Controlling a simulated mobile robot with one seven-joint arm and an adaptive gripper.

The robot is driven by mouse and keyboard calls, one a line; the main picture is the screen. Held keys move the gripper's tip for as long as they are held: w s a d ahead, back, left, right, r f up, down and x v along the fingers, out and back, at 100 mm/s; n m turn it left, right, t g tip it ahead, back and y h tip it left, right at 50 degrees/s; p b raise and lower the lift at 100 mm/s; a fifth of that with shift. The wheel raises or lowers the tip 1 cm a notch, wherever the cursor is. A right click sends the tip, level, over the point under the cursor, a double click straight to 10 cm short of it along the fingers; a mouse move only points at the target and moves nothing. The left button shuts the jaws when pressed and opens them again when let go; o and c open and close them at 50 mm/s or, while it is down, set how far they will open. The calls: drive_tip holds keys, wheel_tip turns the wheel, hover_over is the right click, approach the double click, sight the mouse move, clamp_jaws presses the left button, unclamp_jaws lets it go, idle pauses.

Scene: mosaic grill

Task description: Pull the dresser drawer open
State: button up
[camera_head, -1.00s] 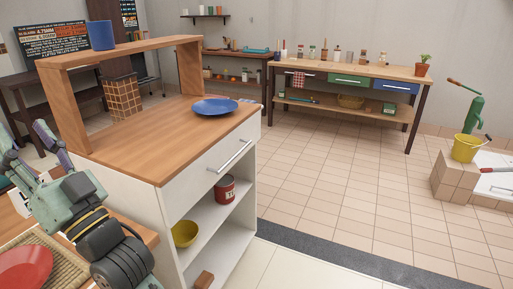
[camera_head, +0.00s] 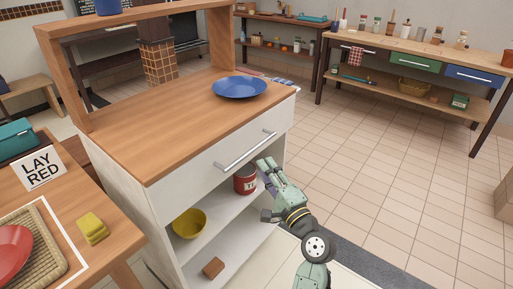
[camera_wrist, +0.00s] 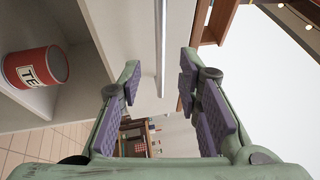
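The dresser (camera_head: 140,205) is white with a wooden top, and its one drawer (camera_head: 205,168) is shut, flush with the front. A long metal bar handle (camera_head: 244,150) crosses the drawer face; in the wrist view the handle (camera_wrist: 162,45) runs upright between my fingertips. My gripper (camera_head: 262,188) is in front of the dresser's right end, just below the handle's right end. In the wrist view my gripper (camera_wrist: 158,78) is open, with purple pads apart on either side of the handle and nothing held. I cannot tell how far the handle is from the pads.
Open shelves under the drawer hold a red can (camera_head: 245,180), a yellow bowl (camera_head: 189,224) and a brown block (camera_head: 213,268). A blue plate (camera_head: 239,87) sits on top. A side table (camera_head: 115,216) stands at left. Floor right of my arm is clear.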

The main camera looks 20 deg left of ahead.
sight(252, 149)
drive_tip(key=p+x, duration=0.2)
drive_tip(key=x, duration=0.7)
drive_tip(key=shift+r, duration=0.1)
drive_tip(key=shift+d, duration=0.1)
drive_tip(key=shift+c, duration=0.3)
clamp_jaws()
